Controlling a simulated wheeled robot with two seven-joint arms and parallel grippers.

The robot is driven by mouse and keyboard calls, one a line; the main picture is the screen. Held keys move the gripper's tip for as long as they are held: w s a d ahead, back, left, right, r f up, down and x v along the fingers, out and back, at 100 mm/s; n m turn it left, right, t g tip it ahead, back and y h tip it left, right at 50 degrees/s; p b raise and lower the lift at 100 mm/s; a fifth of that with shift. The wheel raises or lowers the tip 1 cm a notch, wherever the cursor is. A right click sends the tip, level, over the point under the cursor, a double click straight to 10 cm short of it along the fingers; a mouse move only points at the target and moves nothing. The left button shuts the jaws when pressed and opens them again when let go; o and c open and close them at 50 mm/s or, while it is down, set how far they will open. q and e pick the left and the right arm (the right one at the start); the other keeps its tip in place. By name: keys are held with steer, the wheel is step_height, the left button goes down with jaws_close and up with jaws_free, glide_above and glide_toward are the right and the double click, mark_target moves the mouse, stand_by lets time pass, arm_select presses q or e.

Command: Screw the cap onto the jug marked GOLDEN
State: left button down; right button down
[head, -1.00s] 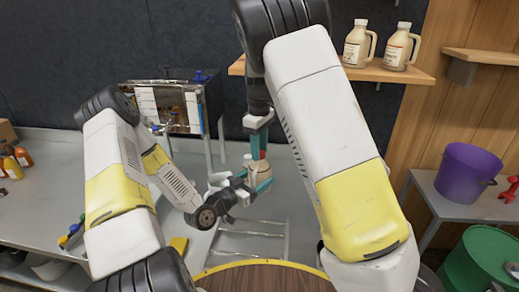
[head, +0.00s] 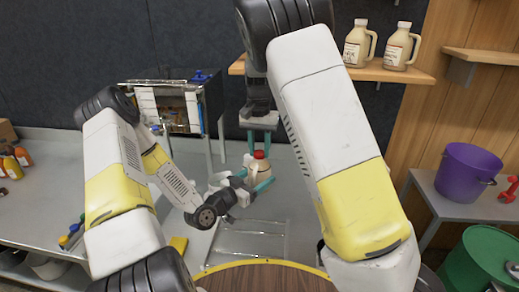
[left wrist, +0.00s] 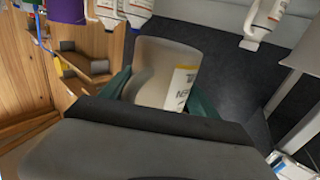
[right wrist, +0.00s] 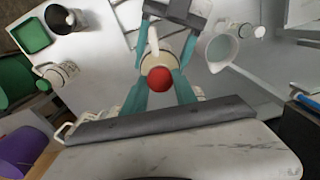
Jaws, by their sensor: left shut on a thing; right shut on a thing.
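A cream jug (head: 264,203) stands upright on the grey bench. In the left wrist view the jug (left wrist: 156,68) shows a pale label, partly hidden and upside down, whose end letters look like "DEN". My left gripper (head: 257,187) is shut on the jug's body from the side. The red cap (right wrist: 160,78) is at the top of the jug's neck; how firmly it sits cannot be told. My right gripper (head: 259,148) points down from above, its teal fingers on opposite sides of the cap, shut on it. The jug's pale handle (right wrist: 154,38) shows in the right wrist view.
A white pitcher (right wrist: 221,48) stands close beside the jug. Two similar jugs, one here (head: 356,44), stand on a wooden shelf (head: 388,74). A metal evaporator box (head: 165,108) is behind on the left. A purple bucket (head: 466,174) and a green drum (head: 482,262) are at the right.

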steer(key=c, duration=0.9)
jaws_free()
step_height(320, 180, up, 12)
steer(key=s+d+r+t+y, duration=0.25)
steer(key=s+d+r, duration=0.25)
steer(key=s+d, duration=0.65)
steer(key=s+d+f+n+t, duration=0.1)
steer(key=s+d+t, duration=0.1)
steer(key=s, duration=0.5)
steer(key=s+d+n+t, duration=0.1)
steer(key=s+d, duration=0.3)
steer(key=s, duration=0.4)
steer(key=shift+f+n+t, duration=0.35)
steer(key=shift+n, duration=0.05)
